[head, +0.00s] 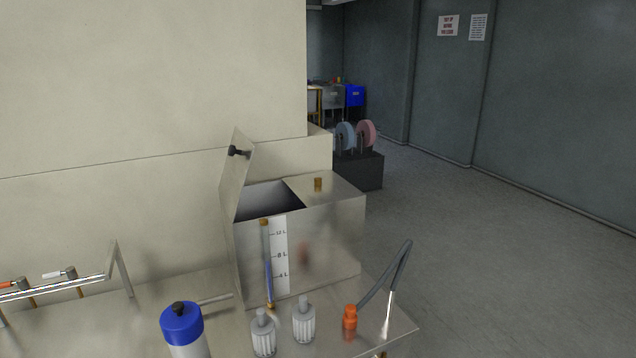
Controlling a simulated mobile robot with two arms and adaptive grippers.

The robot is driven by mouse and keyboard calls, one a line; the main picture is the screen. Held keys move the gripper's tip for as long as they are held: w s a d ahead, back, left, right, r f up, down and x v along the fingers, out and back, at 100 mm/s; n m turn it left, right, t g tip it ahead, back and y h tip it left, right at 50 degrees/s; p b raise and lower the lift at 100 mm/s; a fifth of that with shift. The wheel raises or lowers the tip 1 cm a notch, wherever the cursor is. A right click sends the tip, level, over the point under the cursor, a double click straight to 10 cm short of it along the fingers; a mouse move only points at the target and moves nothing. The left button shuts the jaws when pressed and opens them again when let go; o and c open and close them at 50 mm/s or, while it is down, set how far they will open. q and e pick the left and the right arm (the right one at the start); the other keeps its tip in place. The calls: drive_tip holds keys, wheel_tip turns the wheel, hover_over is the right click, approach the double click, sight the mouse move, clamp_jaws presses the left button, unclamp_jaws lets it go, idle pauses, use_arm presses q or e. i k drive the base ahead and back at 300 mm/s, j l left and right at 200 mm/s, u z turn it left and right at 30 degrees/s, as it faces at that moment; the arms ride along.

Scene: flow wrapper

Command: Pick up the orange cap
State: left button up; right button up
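The orange cap (349,318) stands upright on the metal bench top, near its right corner. It is just left of a metal nozzle with a dark hose (388,290) and right of two clear ribbed knobs or caps (304,320). Neither of my grippers shows in the head view, so nothing is seen touching the cap.
A bottle with a blue cap (182,325) stands at the front left. Behind the cap is a metal tank (340,230) with its lid raised and a level gauge (279,255). A rail (60,285) is at far left. The floor at right is clear.

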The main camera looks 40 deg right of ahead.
sight(350, 317)
drive_tip(key=z, duration=1.4)
